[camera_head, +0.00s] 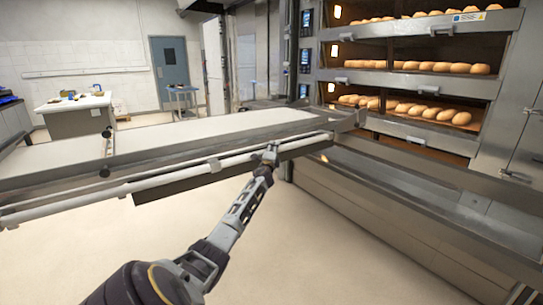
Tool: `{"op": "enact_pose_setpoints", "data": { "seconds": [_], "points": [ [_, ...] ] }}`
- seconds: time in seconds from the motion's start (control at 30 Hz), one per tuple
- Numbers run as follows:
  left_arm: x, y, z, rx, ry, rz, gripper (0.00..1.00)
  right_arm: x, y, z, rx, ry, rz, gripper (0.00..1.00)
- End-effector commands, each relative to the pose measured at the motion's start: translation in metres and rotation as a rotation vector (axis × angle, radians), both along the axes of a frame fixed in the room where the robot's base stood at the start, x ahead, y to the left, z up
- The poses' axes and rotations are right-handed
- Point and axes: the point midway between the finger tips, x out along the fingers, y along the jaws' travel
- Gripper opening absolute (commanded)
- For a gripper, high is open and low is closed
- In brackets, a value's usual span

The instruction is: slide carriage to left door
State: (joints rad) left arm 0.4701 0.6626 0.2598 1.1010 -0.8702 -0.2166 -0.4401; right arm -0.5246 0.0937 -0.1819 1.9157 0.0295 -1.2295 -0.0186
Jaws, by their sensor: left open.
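The carriage (200,141) is a long, flat loader with a pale top and a metal frame. It spans from the left edge of the head view to the front of the deck oven. A pale round bar (150,184) runs along its near side. My left gripper (269,155) is open at this bar, near the carriage's oven end. I cannot tell whether its fingers touch the bar. The oven's open decks hold rows of loaves (430,111). I cannot tell which opening is the left door. My right gripper does not show clearly.
A long metal rail (430,175) runs along the oven front to the right. A dark part shows in the bottom right corner. The floor (300,240) in front is clear. A worktable (75,116) and a blue-grey room door (170,72) are at the back left.

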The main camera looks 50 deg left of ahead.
Motion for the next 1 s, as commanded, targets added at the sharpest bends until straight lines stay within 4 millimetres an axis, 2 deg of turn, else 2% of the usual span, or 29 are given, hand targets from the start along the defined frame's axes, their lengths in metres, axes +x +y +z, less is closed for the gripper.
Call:
{"op": "enact_pose_setpoints", "data": {
  "seconds": [0.37, 1.0],
  "points": [
    [-0.008, -0.006, -0.002, 0.003, 0.001, 0.000, 0.51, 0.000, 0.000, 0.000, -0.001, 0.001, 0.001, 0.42],
    [-0.035, -0.029, -0.007, 0.001, 0.001, 0.000, 0.51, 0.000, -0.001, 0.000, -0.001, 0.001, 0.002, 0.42]
  ]
}}
